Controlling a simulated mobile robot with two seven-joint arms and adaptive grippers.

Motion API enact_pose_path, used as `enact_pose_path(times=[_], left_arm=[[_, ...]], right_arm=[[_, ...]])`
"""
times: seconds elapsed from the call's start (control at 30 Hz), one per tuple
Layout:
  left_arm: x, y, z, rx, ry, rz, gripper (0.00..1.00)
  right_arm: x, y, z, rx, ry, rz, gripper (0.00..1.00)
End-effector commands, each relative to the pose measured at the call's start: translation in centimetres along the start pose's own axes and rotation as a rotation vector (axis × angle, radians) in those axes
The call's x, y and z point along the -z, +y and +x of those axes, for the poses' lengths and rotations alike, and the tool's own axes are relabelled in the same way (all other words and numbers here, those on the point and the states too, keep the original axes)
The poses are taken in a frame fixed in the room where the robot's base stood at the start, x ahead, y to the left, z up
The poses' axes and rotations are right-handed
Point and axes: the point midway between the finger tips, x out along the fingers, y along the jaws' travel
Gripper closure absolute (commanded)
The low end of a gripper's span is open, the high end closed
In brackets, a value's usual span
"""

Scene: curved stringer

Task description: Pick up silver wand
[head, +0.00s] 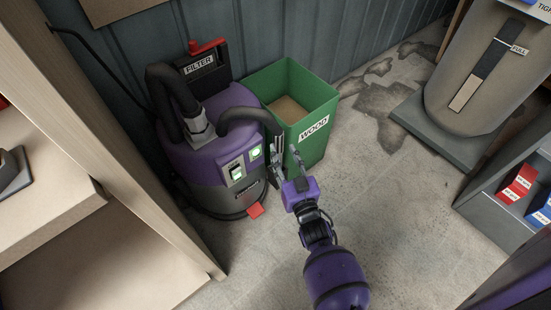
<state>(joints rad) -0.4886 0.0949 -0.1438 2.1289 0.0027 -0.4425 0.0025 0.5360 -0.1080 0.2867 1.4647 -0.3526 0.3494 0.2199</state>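My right gripper (286,158) reaches in from the bottom, over the gap between the purple vacuum (221,150) and the green WOOD bin (311,110). Its two fingers stand apart, one beside the vacuum's right side and one in front of the bin. A short, upright silver piece (279,145) shows at the left finger, against the vacuum's side. It may be the silver wand, but it is small and partly merges with the finger. I cannot tell whether they touch. A silver hose collar (201,132) sits on top of the vacuum. My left gripper is out of view.
A black hose (175,95) loops over the vacuum, below a FILTER box (198,66). A wooden shelf unit (50,190) stands at left. A grey machine (478,85) and a shelf with labelled boxes (517,183) stand at right. The concrete floor (395,210) between is clear.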

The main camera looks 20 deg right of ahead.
Motion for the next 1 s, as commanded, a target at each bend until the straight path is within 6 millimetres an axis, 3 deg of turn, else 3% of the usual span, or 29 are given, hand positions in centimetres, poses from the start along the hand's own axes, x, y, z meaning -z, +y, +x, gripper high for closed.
enact_pose_path(times=[0.43, 0.73, 1.0], left_arm=[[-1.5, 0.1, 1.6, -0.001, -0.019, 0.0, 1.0], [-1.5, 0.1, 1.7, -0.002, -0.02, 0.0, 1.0], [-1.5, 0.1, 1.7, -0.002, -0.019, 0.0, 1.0]], right_arm=[[-0.2, 0.1, 6.0, 0.0, -0.003, -0.001, 0.64], [-0.1, 0.1, 6.5, 0.0, -0.003, -0.001, 0.64], [-0.1, 0.1, 6.5, -0.001, -0.003, -0.001, 0.98]])
